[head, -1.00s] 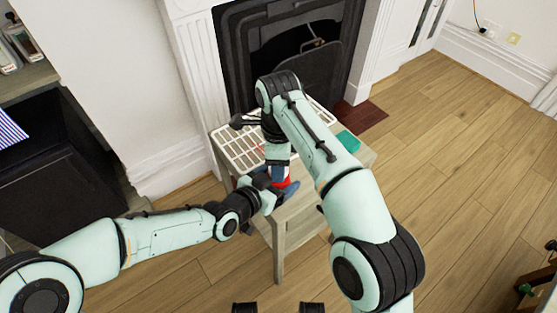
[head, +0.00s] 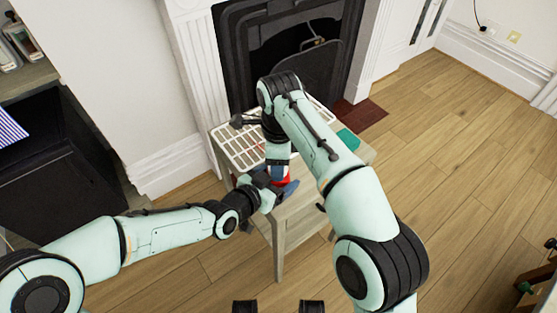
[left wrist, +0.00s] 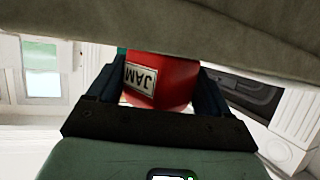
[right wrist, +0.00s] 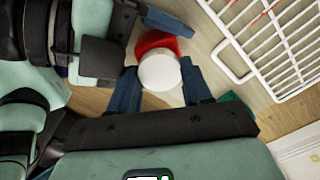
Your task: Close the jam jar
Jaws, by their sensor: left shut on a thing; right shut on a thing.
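The red jam jar (head: 285,172) is partly hidden by my arms over the small wooden table's near side. In the left wrist view, the jar (left wrist: 172,82), with its JAM label, sits between the blue fingers of my left gripper (left wrist: 155,85), shut on it. In the right wrist view, the round white lid (right wrist: 160,71) is between the fingers of my right gripper (right wrist: 158,78), shut on it. The lid overlaps the red jar (right wrist: 155,41) there; I cannot tell whether it is seated. In the head view my left gripper (head: 275,182) comes from the left, my right from above.
A white wire rack (head: 238,150) covers the back left of the wooden table (head: 298,212). A teal item (head: 348,139) lies at the table's right. A dark fireplace (head: 300,50) stands behind. Wooden floor (head: 460,170) is clear to the right.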

